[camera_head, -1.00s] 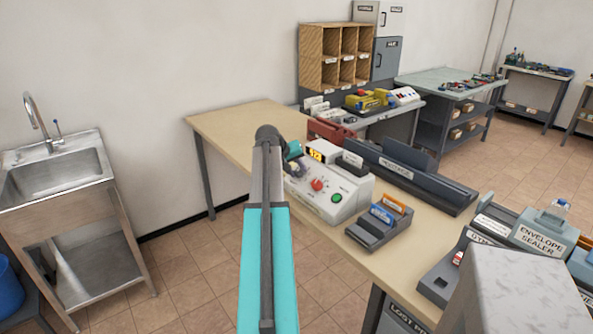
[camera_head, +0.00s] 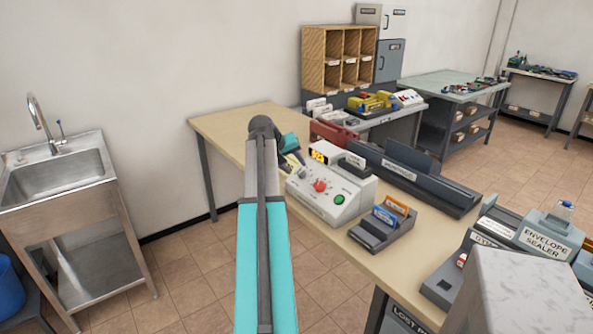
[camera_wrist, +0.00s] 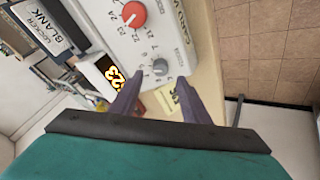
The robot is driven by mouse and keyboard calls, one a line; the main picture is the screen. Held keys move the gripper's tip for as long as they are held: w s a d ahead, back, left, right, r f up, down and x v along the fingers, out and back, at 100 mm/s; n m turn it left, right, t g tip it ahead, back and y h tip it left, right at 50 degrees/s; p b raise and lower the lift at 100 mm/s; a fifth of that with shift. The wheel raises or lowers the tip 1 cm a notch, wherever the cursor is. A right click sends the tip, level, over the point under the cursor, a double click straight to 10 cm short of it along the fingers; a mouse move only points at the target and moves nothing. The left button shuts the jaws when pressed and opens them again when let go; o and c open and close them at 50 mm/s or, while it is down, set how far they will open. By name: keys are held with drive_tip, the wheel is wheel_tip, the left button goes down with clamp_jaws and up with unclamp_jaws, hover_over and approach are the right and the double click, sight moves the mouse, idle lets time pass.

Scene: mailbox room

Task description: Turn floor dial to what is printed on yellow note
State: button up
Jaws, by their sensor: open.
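A white machine (camera_head: 345,205) on the wooden table carries a red dial (camera_head: 320,185), a green button (camera_head: 339,199) and a lit display (camera_head: 319,155). In the wrist view the red dial (camera_wrist: 134,14) has numbers in the low twenties around it. A smaller grey dial (camera_wrist: 160,67) sits nearer my fingers, with small marks around it. Which one is the floor dial I cannot tell. A yellow note (camera_wrist: 171,98) lies between my fingers in that view, its print unreadable. My gripper (camera_wrist: 155,95) is open and empty, its fingers apart from the grey dial. It also shows beside the machine's left end (camera_head: 296,160).
A dark tray labelled BLANK (camera_wrist: 62,28) is beside the machine. A small stand with blue and orange items (camera_head: 384,223), a long dark rack (camera_head: 425,180) and an envelope sealer (camera_head: 545,238) are on the table. A sink (camera_head: 60,180) is at the left.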

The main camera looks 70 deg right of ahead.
drive_tip(key=v, duration=0.8)
drive_tip(key=shift+b, duration=0.45)
